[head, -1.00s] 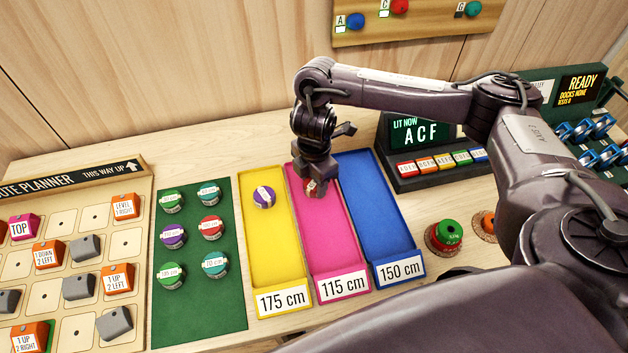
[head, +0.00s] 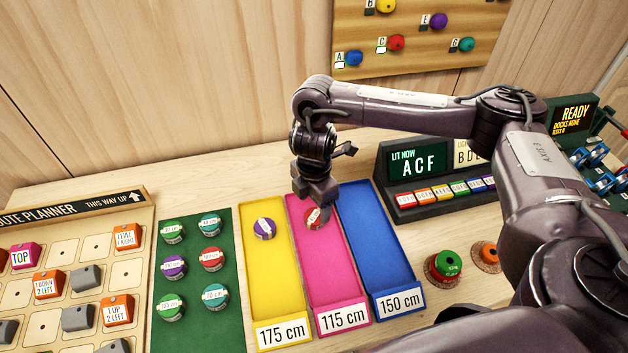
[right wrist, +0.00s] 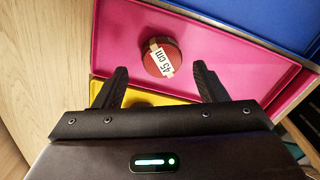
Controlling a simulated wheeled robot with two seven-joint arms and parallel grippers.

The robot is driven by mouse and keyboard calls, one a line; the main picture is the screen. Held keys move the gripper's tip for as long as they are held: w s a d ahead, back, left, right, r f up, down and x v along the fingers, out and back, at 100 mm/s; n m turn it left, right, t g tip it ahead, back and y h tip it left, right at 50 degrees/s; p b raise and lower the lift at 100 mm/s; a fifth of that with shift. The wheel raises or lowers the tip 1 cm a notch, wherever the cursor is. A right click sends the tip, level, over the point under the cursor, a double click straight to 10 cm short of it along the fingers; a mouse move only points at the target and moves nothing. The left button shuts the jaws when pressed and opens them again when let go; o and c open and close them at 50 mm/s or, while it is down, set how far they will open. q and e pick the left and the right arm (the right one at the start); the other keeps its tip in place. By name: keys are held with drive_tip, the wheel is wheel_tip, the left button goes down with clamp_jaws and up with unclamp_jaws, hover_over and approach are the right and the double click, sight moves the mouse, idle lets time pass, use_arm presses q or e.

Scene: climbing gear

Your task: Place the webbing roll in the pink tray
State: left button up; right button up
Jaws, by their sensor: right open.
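A red webbing roll (head: 313,219) with a white label band lies in the far part of the pink tray (head: 333,265), which is marked 115 cm. In the right wrist view the red roll (right wrist: 161,58) rests on the pink floor, its label reading 45 cm at least in part. My right gripper (head: 317,203) is just above the roll in the head view. In the right wrist view its two fingers (right wrist: 158,88) stand wide apart, with the roll beyond and between them, not gripped. My left gripper is not in view.
A yellow tray (head: 275,290) holding a purple roll (head: 265,228) is left of the pink one, a blue tray (head: 375,240) right. Several rolls sit on a green mat (head: 230,320).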

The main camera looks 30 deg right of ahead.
sight(314, 216)
wheel_tip(314, 216, up, 8)
drive_tip(key=p, duration=0.1)
drive_tip(key=shift+p, duration=0.3)
drive_tip(key=shift+s, duration=0.1)
